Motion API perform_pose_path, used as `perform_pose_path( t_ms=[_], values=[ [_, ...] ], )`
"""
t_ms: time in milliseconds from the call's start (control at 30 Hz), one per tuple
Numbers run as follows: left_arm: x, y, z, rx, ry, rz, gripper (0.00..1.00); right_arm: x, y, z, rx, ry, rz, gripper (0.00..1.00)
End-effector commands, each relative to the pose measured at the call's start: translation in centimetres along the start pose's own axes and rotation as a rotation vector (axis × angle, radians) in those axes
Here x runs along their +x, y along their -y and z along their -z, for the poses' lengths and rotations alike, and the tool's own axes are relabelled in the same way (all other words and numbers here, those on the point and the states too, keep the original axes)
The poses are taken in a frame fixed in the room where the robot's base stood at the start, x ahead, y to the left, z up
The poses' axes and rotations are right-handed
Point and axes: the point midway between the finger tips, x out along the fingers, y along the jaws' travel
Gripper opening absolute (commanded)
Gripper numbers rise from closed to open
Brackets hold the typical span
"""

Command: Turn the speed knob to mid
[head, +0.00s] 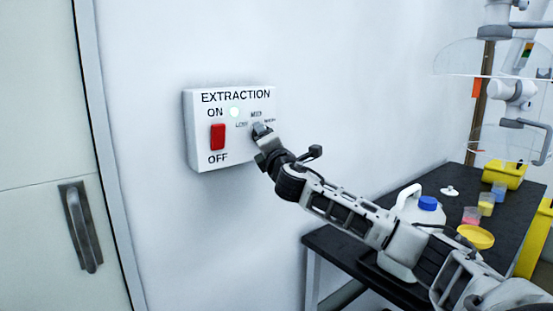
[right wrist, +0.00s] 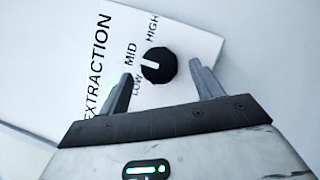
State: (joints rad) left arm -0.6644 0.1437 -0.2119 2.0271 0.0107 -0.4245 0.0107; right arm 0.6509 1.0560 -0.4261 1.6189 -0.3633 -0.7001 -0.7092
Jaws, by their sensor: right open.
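The white EXTRACTION panel (head: 205,150) is fixed to the wall in the head view. Its round black speed knob (right wrist: 158,68) shows in the right wrist view, with LOW, MID and HIGH labels around it. The knob's white mark points left in that view, roughly toward the MID label. My right gripper (head: 262,133) is at the panel and hides most of the knob in the head view. In the right wrist view my right gripper (right wrist: 162,70) is open, its fingers on either side of the knob with visible gaps. My left gripper is out of view.
A red ON/OFF switch (head: 218,137) and a lit green lamp (head: 235,112) are on the panel beside the knob. A door handle (head: 82,227) is at left. A black bench (head: 455,185) at right holds a white jug (head: 407,210) and several small containers.

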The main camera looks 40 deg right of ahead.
Motion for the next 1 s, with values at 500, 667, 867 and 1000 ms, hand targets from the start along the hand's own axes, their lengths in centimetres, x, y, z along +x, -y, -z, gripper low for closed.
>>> perform_pose_path(
  t_ms=[500, 667, 867, 1000],
  values=[
    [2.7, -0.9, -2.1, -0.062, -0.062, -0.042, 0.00, -11.9, 0.9, 0.5, -0.010, -0.002, -0.003, 0.65],
    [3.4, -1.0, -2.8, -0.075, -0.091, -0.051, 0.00, -13.2, 0.7, 0.1, -0.004, 0.004, -0.004, 0.65],
    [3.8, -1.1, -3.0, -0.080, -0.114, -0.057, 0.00, -14.3, 0.3, 0.1, -0.002, 0.001, -0.002, 0.65],
    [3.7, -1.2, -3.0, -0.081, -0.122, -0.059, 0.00, -14.6, 0.1, 0.1, -0.001, 0.001, -0.001, 0.65]
  ],
)
